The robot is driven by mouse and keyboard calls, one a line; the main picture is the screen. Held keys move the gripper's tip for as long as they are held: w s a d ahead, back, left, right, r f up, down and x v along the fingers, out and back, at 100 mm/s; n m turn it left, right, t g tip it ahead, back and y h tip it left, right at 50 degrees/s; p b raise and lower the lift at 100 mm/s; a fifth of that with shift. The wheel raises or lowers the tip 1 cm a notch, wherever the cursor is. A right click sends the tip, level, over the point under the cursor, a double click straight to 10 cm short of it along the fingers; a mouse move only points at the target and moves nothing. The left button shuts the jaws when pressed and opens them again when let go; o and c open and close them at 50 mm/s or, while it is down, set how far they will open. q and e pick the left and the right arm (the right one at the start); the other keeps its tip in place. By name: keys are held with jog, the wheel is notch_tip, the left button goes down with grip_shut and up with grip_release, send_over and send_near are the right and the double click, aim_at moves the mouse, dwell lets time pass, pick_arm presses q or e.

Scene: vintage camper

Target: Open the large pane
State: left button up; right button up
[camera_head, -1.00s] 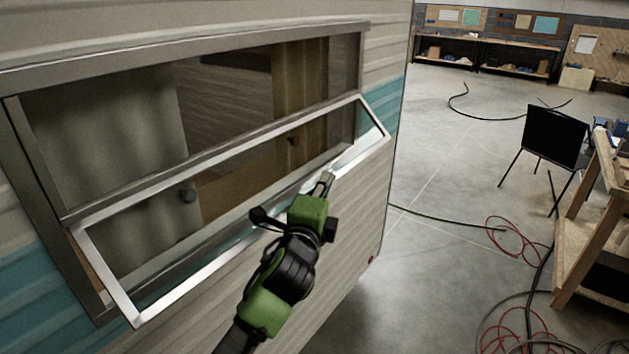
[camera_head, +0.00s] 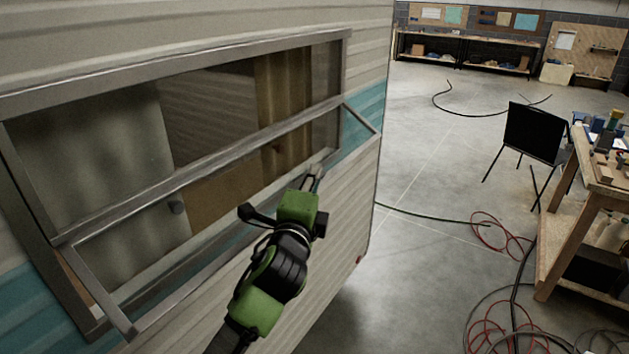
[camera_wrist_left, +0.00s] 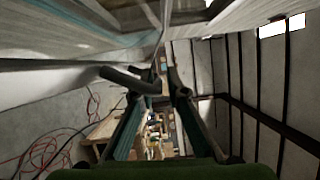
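The large pane is a framed glass pane (camera_head: 103,288) in the camper's side window. It is tilted outward, its lower edge swung away from the wall and its upper edge near the window's middle rail. My left gripper (camera_head: 316,173) is at the pane's lower edge, right of its middle. In the left wrist view its two fingers (camera_wrist_left: 155,86) stand apart with a gap between them, and part of the glass (camera_wrist_left: 135,18) shows above. I cannot tell whether a finger touches the pane. My right gripper is not in view.
The ribbed camper wall (camera_head: 335,222) fills the left side. More benches (camera_head: 465,55) stand at the back.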

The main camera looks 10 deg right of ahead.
pick_arm(q)
jog(key=shift+o, duration=0.3)
jog(key=shift+f, duration=0.1)
jog(key=shift+s+a+f, duration=0.1)
jog(key=shift+s+a, duration=0.1)
jog(key=shift+s, duration=0.25)
jog(key=v, duration=1.1)
jog(key=shift+w+a, duration=0.1)
